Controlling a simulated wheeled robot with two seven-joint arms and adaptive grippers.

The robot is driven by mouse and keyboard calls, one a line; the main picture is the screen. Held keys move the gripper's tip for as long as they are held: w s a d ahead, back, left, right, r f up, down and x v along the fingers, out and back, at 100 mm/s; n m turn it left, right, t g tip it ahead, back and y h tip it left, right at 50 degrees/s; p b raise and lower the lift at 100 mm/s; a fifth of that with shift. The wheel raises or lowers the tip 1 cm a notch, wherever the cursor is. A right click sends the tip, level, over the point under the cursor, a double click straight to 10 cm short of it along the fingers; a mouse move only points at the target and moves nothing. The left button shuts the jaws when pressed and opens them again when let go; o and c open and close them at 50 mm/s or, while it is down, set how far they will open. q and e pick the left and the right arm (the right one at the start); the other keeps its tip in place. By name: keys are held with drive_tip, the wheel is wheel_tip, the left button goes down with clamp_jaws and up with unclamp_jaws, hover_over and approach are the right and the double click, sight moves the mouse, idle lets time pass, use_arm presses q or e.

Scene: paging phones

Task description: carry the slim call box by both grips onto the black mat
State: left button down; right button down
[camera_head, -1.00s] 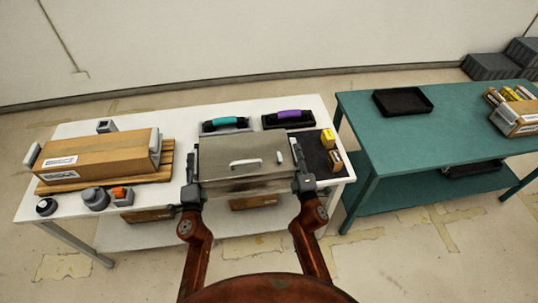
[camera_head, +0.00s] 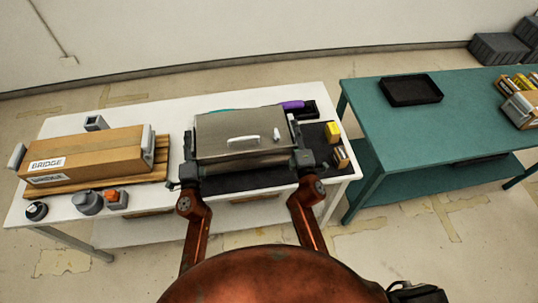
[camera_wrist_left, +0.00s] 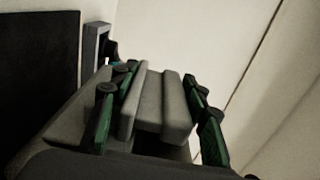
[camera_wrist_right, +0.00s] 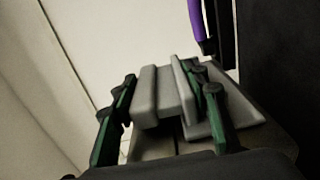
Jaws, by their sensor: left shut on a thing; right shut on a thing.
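The slim call box (camera_head: 222,130) is a grey-brown metal box with a white handle on its face. My left gripper (camera_head: 189,148) is shut on its left grip, and the grey grip (camera_wrist_left: 150,107) lies between green fingers in the left wrist view. My right gripper (camera_head: 298,146) is shut on its right grip, which shows in the right wrist view (camera_wrist_right: 162,98). The box looks level, over the black mat (camera_head: 270,181) on the white table. The mat shows in front and to the right. I cannot tell whether the box touches it.
A cardboard-coloured box (camera_head: 95,150) labelled BRIDGE lies on a pallet at left. A purple-handled item (camera_head: 292,104) is partly hidden behind the call box. Small yellow pieces (camera_head: 332,131) stand at the mat's right edge. A teal table (camera_head: 385,125) with a black tray (camera_head: 410,89) is at right.

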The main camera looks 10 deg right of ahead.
use_arm(q)
drive_tip(key=shift+d, duration=0.1)
